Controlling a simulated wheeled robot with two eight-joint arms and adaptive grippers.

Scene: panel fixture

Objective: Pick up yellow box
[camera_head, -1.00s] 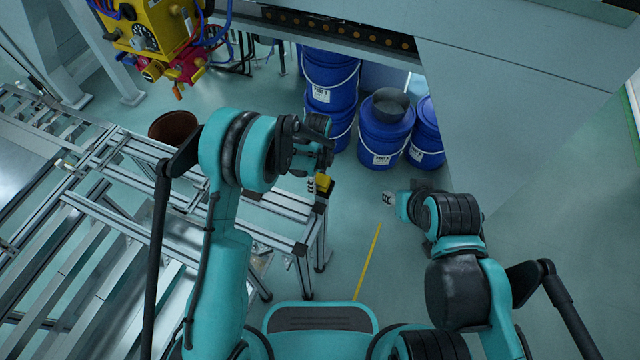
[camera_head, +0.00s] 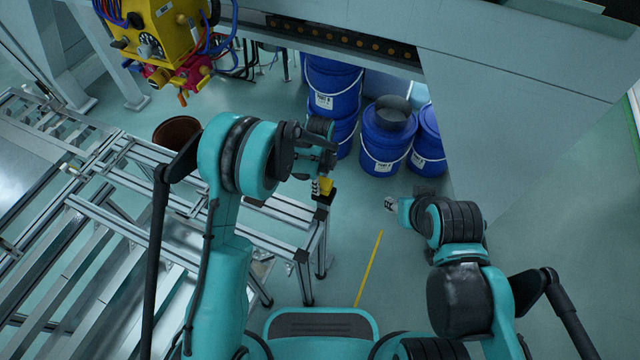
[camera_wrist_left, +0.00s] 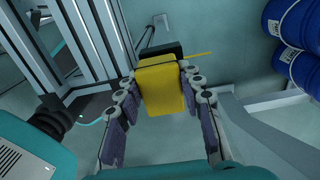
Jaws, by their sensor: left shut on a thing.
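The yellow box (camera_wrist_left: 161,88) is between the fingers of my left gripper (camera_wrist_left: 160,95) in the left wrist view, with a finger against each side. In the head view the left gripper (camera_head: 318,184) is beside the right end of the metal frame, and only a small part of the yellow box (camera_head: 326,186) shows, the rest hidden by the fingers. The left gripper is shut on the box. My right gripper (camera_head: 391,203) shows small over the floor, partly hidden by its own arm; its fingers are too unclear to read.
A metal rail frame (camera_head: 270,238) stands at the left. Blue paint buckets (camera_head: 385,145) stand at the back. A yellow and red machine (camera_head: 165,40) hangs at the upper left. A brown round bin (camera_head: 177,132) is behind the frame. Floor right of the frame is clear.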

